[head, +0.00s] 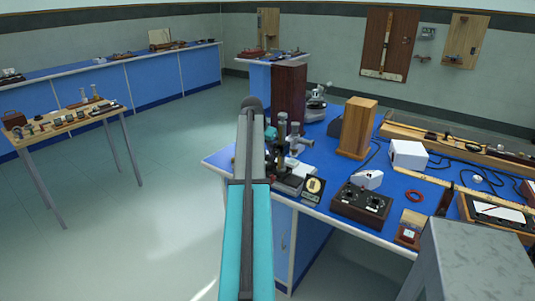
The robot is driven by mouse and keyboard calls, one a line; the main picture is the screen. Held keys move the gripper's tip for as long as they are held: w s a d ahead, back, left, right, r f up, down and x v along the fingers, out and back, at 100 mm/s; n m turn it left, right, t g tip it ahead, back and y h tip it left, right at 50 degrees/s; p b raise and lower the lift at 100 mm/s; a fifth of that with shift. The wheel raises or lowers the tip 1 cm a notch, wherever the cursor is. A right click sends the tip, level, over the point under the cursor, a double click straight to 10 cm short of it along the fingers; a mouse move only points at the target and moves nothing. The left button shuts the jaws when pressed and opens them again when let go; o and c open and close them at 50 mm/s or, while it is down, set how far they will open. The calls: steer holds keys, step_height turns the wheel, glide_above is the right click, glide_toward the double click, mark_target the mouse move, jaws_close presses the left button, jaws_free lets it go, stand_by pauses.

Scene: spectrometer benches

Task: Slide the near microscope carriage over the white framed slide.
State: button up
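A dark microscope-like instrument with upright columns (283,135) stands at the near left corner of the blue bench, with a dark base (288,184) low down. My arm's teal and grey links cover its left side. The carriage is too small and too hidden to pick out. A small dark-framed plate with a pale face (314,188) stands just right of the base. I cannot tell whether it is the white framed slide. My gripper does not show. A teal piece beside the columns may be part of my wrist.
The blue bench (330,150) holds a tall dark box (289,92), a wooden block (357,128), a white box (408,155), a black two-dial box (361,204) and a metre rule. A side table (75,125) stands left. Open floor (165,215) lies between.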

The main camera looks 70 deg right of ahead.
jaws_close()
steer(key=shift+w, duration=0.3)
jaws_free()
steer(key=shift+d, duration=0.1)
steer(key=b+v, duration=0.1)
steer(key=v, duration=1.2)
steer(key=shift+a+r, duration=0.2)
steer(key=shift+r, duration=0.15)
stand_by(0.3)
